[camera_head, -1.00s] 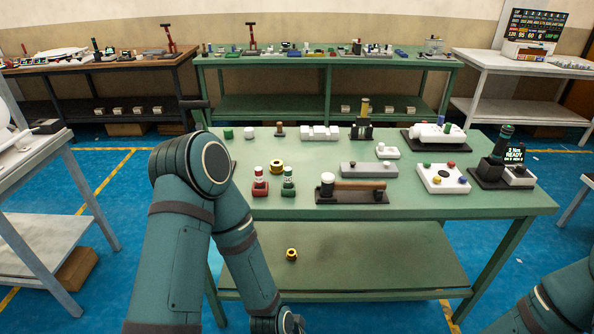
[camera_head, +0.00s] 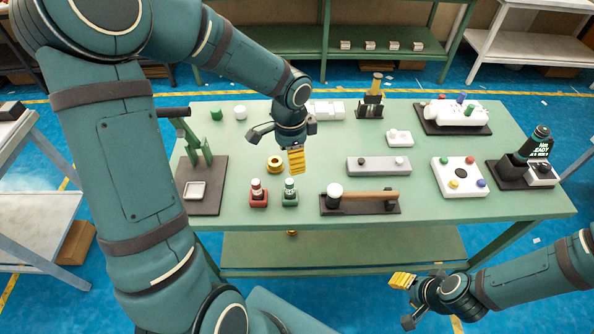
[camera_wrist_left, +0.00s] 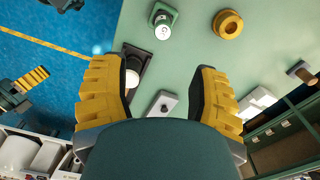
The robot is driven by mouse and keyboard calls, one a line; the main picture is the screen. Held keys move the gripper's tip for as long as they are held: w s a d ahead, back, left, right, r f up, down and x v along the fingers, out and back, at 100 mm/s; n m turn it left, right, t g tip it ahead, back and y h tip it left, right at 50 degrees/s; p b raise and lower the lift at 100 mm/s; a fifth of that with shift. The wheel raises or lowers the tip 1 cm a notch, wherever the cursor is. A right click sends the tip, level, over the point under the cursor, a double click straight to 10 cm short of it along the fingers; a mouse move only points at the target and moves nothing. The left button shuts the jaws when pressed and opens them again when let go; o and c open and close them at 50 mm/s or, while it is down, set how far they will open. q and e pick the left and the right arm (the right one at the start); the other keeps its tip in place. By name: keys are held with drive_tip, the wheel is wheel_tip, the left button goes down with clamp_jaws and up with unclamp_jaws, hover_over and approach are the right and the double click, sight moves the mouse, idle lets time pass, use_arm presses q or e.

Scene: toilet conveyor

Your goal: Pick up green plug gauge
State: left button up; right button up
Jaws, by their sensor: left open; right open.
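My right gripper (camera_head: 405,300) is open and empty in front of the table, at lower right.
A red-based gauge (camera_head: 258,194) stands just left of the green one. A yellow ring (camera_head: 275,164) lies behind them. A hammer on a dark stand (camera_head: 360,204) is to the right. A green press (camera_head: 198,155) stands at left. A grey block (camera_head: 378,166) lies centre-right.

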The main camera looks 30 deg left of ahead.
sight(290, 181)
use_arm(q)
drive_tip(key=shift+w+a+f, duration=0.1)
drive_tip(key=shift+a+f, duration=0.1)
drive_tip(key=shift+a, duration=0.05)
drive_tip(key=f, duration=0.3)
drive_tip(key=f+b, duration=0.1)
drive_tip(key=f, duration=0.3)
drive_tip(key=shift+s+d+b, duration=0.1)
drive_tip(key=shift+s+b, duration=0.1)
drive_tip(key=shift+b, duration=0.1)
drive_tip(key=shift+s+f+b, duration=0.1)
drive_tip(key=shift+f+b, duration=0.4)
drive_tip(key=shift+f, duration=2.4)
clamp_jaws()
